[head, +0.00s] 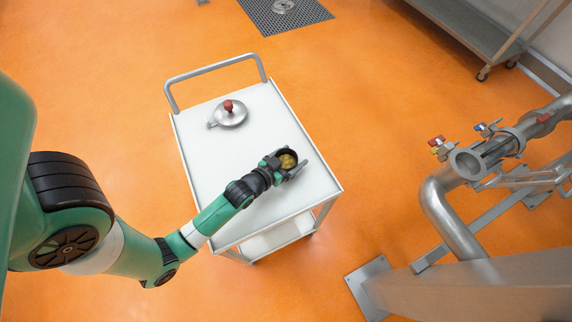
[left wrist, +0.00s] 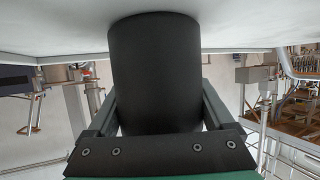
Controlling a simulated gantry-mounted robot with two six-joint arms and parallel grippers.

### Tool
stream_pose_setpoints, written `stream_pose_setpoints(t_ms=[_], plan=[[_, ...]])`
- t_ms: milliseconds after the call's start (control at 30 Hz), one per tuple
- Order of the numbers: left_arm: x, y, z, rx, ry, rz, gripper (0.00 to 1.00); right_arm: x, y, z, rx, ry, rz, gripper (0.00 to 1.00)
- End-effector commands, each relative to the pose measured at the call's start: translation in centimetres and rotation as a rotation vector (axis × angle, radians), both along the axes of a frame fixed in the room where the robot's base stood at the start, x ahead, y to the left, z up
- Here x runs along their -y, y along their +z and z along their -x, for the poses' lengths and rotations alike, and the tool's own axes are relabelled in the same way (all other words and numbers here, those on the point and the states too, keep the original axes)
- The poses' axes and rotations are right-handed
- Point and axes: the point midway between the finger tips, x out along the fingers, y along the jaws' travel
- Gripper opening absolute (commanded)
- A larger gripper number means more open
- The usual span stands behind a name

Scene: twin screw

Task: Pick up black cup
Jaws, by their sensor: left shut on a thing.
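The black cup (head: 287,153) is at the right side of the white cart top, with something yellowish-brown inside it. In the left wrist view the cup (left wrist: 154,70) is a dark cylinder between the two fingers of my left gripper (left wrist: 157,115). My left gripper (head: 286,166) is shut on the cup from its sides. The cup looks upright in the head view; whether its base touches the cart top I cannot tell. My right gripper is not in view.
A silver lid with a red knob (head: 229,113) lies on the cart top (head: 212,165) towards its far side. The cart has a raised handle (head: 214,68) at its far end. Steel pipes with valves (head: 470,160) stand to the right. The middle of the cart top is clear.

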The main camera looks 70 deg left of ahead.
Motion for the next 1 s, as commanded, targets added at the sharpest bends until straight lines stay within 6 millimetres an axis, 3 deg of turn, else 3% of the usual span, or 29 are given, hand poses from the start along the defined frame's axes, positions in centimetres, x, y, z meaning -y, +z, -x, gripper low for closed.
stream_pose_setpoints(t_ms=[33, 133, 467, 700, 767, 933, 1000], plan=[[0.0, 0.0, 0.0, 0.000, 0.000, 0.000, 0.37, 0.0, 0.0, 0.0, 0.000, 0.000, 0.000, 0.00], [0.0, 0.0, 0.0, 0.000, 0.000, 0.000, 0.20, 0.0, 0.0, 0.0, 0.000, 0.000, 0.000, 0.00], [0.0, 0.5, 0.0, 0.001, 0.000, 0.000, 0.19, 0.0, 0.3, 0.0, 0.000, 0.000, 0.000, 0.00], [0.1, 3.9, 0.0, 0.003, 0.000, -0.001, 0.19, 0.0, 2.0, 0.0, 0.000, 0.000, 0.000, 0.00], [1.3, 5.0, 0.4, 0.001, -0.007, -0.002, 0.19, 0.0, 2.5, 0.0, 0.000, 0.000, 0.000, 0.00], [5.1, 10.0, 2.1, 0.003, -0.012, -0.002, 0.19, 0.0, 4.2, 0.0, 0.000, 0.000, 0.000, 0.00], [7.1, 10.1, 2.9, -0.001, -0.017, -0.004, 0.19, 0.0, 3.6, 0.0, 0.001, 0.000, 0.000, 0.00]])
